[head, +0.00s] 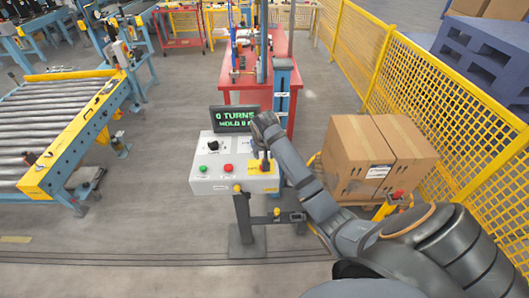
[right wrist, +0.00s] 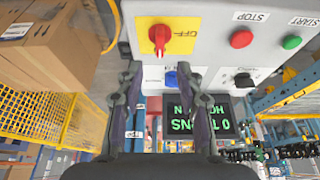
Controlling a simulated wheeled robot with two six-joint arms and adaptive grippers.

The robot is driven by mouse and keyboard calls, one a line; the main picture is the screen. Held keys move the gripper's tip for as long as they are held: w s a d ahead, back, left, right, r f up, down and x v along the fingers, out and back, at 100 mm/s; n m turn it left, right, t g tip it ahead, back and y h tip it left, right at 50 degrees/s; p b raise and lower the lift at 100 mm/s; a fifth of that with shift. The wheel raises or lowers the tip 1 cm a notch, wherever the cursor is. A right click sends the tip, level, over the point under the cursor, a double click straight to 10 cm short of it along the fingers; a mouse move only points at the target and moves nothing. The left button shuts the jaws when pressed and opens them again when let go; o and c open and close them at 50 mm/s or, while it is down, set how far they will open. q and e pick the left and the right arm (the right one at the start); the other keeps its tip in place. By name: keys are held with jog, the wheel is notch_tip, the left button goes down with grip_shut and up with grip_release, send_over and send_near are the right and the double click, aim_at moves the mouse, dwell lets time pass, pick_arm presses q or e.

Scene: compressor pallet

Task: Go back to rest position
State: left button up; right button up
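A grey-white control box (head: 215,180) stands on a post in the head view. It carries a green button (head: 203,168), a red button (head: 228,168), a black knob (head: 213,145) and a yellow plate with a red rotary switch (right wrist: 160,38). My right gripper (head: 264,122) is over the box's far right part. In the right wrist view my right gripper (right wrist: 160,72) has its fingers spread, with a small blue knob (right wrist: 170,79) beyond and between the tips; no contact shows. The blue knob is hidden in the head view. My left gripper is not in view.
A display (head: 235,120) reading "0 TURNS" stands behind the box. Cardboard boxes (head: 370,150) sit to the right of my right arm, beside a yellow mesh fence (head: 430,100). A roller conveyor (head: 50,120) is at left, a red bench (head: 270,70) behind. Floor between is clear.

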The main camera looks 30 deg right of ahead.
jog(key=shift+v, duration=1.15)
